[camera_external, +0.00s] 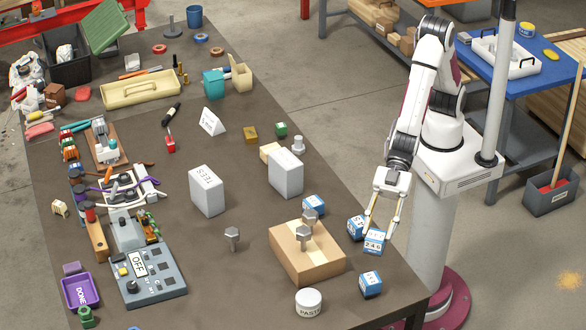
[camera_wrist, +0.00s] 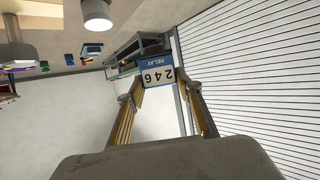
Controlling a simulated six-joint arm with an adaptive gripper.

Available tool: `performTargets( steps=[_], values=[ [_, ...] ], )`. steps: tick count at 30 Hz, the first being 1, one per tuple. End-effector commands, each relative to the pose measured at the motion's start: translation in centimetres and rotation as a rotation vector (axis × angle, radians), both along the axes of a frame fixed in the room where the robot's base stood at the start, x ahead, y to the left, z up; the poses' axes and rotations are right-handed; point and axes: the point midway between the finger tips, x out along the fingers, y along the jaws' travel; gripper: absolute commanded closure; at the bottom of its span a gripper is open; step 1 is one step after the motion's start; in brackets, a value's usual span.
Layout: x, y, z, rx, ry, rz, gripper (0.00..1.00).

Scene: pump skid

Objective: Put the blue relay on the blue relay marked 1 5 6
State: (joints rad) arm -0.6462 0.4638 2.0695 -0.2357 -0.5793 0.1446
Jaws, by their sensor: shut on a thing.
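My gripper (camera_external: 381,230) is at the table's right edge, its fingers shut on a blue and white relay (camera_external: 374,241). In the wrist view this relay (camera_wrist: 156,76) sits between the fingertips, its label reading 2 4 6 upside down. I cannot tell whether it touches the table. A second blue relay (camera_external: 355,226) is just left of and behind the held one, its marking partly hidden. A third blue relay (camera_external: 314,203) stands further left behind the cardboard box, and a fourth (camera_external: 370,283) stands nearer the front. I cannot read 1 5 6 clearly on any of them.
A cardboard box (camera_external: 290,264) with metal bolts on it stands left of my gripper. A white paste jar (camera_external: 308,302) is in front of it. Two white blocks (camera_external: 206,190) (camera_external: 286,173) stand further back. The table between the box and the OFF panel (camera_external: 150,272) is mostly clear.

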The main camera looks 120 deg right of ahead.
Motion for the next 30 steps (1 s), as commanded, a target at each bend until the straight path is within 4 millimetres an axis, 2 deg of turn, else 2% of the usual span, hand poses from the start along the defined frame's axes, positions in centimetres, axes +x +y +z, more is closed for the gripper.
performTargets(
  steps=[7, 11, 24, 30],
  values=[
    [0.0, 0.0, 0.0, 0.001, -0.001, 0.000, 0.90],
    [0.0, 0.0, -0.6, 0.000, 0.001, 0.000, 0.90],
    [0.0, 0.0, -5.5, -0.001, 0.002, 0.000, 0.90],
    [0.0, 0.0, -6.2, 0.000, -0.001, 0.000, 0.90]
  ],
)
